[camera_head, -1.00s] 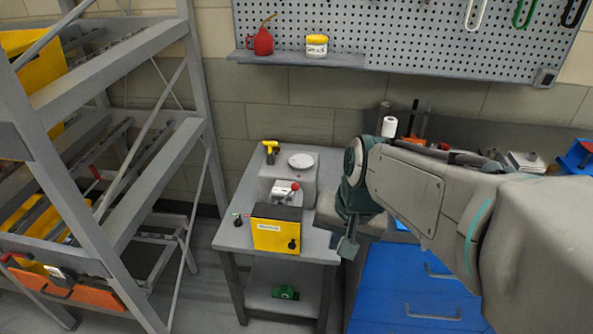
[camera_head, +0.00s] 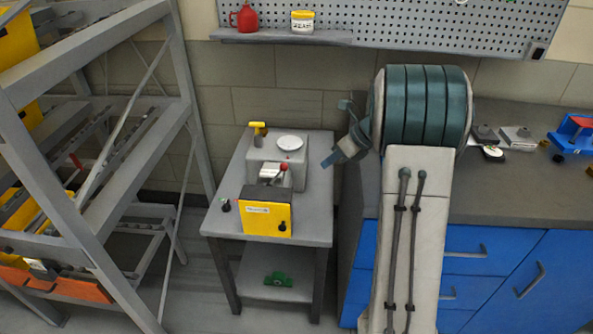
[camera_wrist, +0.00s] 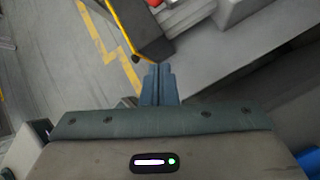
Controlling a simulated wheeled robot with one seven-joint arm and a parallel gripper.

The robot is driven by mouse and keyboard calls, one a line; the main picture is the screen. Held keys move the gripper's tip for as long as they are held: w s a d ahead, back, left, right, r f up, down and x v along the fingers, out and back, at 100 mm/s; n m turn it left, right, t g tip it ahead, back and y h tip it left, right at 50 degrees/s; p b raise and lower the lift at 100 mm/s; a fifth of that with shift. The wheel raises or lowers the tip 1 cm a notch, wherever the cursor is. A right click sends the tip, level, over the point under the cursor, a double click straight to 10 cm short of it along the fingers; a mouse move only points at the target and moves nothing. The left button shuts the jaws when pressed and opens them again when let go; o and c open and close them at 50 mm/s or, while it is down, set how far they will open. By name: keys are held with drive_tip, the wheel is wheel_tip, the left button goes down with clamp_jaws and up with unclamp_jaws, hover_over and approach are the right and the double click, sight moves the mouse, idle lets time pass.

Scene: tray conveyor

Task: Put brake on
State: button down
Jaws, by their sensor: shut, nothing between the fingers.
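A grey machine (camera_head: 297,172) stands on a small grey table (camera_head: 318,229). A lever with a red knob (camera_head: 284,167) rises from its middle. A yellow T-handle (camera_head: 258,128) stands at its back left, beside a round white disc (camera_head: 290,143). A yellow box with a black top (camera_head: 266,217) sits at the front, with a black knob (camera_head: 282,226) on its face. I cannot tell which part is the brake. My gripper (camera_head: 328,163) is shut and empty, in the air right of the machine. In the wrist view, its fingers (camera_wrist: 160,72) are together, beside the yellow box (camera_wrist: 134,18).
A dark knob (camera_head: 226,205) stands at the table's left edge. A green object (camera_head: 279,280) lies on the lower shelf. A grey rack (camera_head: 75,207) stands left, and blue drawers (camera_head: 475,268) with a worktop stand right. The table's right side is clear.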

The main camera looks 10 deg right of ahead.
approach(277, 176)
drive_tip(key=shift+f, duration=1.8)
drive_tip(key=shift+a, duration=0.1)
drive_tip(key=shift+r+p, duration=0.15)
drive_tip(key=shift+p, duration=0.35)
